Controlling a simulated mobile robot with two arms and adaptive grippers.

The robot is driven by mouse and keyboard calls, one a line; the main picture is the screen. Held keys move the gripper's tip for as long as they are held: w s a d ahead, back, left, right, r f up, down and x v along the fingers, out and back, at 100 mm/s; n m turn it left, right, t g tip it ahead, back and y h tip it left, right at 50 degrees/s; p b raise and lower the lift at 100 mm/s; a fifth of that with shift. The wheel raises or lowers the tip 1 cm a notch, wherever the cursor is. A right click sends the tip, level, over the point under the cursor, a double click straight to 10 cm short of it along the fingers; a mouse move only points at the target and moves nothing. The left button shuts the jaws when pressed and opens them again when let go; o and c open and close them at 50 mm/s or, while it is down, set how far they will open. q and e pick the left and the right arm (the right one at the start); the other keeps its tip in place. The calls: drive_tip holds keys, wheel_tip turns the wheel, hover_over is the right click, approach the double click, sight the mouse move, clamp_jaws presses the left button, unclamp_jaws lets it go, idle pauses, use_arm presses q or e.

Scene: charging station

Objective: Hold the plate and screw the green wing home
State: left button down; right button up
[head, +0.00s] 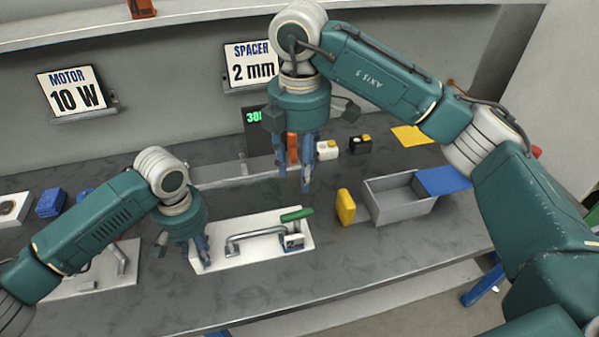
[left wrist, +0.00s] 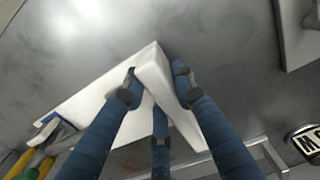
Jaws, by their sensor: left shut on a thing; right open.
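The white plate (head: 262,232) lies on the grey bench and carries a grey bent handle (head: 250,236) and a small block with a white face (head: 293,241). The green wing (head: 297,214) lies at the plate's far right edge. I cannot tell how it sits on its thread. My left gripper (head: 204,262) is shut on the plate's left end. In the left wrist view my left gripper's fingers (left wrist: 157,88) straddle the raised end of the plate (left wrist: 148,66). My right gripper (head: 306,184) is open and empty, pointing down above and behind the green wing.
A yellow block (head: 346,207) and a grey bin (head: 398,206) with a blue panel (head: 443,180) stand right of the plate. Another white plate (head: 70,287) with a handle lies at left. A dark display (head: 257,130) stands behind. The bench in front of the plate is clear.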

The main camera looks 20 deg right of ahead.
use_arm(q)
drive_tip(key=c, duration=1.3)
unclamp_jaws()
drive_tip(key=shift+c, duration=0.2)
drive_tip(key=shift+r, duration=0.15)
